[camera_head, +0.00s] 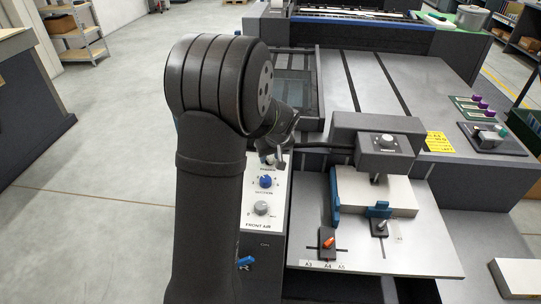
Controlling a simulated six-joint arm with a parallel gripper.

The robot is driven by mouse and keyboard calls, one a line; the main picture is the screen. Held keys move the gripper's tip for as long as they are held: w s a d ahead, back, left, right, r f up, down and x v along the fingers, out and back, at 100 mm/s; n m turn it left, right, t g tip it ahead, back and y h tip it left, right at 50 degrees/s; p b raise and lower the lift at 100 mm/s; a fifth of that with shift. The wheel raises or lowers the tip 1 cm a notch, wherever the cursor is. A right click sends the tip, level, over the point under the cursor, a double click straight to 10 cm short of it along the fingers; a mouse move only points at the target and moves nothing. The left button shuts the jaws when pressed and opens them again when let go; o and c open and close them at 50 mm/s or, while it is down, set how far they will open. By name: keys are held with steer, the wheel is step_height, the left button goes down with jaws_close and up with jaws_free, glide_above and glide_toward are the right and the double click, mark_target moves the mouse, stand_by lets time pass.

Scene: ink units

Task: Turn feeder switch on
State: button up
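A white control panel (276,208) stands beside my arm, in the middle of the view. It carries a blue knob (266,182) labelled suction and a grey knob (261,208) labelled front air. Above the blue knob is another small label, too small to read surely. The control over that label is mostly hidden behind my gripper (274,160), so I cannot tell the feeder switch's position. My gripper is at the panel's upper end. Whether it touches the switch, and whether its fingers are open or shut, is not clear.
Right of the panel, a grey feed table (430,250) bears a paper stack (375,193) under a dark feeder head (385,153). Blue guides and an orange-handled slider (328,242) stand around it. A blue lever (245,262) is below the panel. The floor at left is free.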

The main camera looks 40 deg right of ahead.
jaws_close()
steer(key=shift+m, duration=0.3)
steer(key=m, duration=0.1)
steer(key=m+h, duration=0.1)
steer(key=m, duration=0.1)
steer(key=m+h, duration=0.1)
steer(key=m, duration=0.1)
steer(key=shift+w+a+g, duration=0.2)
steer(key=shift+a+g, duration=0.05)
steer(key=shift+g, duration=0.15)
steer(key=m+g, duration=0.1)
steer(key=m, duration=0.2)
steer(key=m+g+h, duration=0.1)
steer(key=m, duration=0.2)
steer(key=shift+w+a, duration=0.1)
steer(key=shift+w, duration=0.1)
steer(key=shift+m, duration=0.3)
jaws_free()
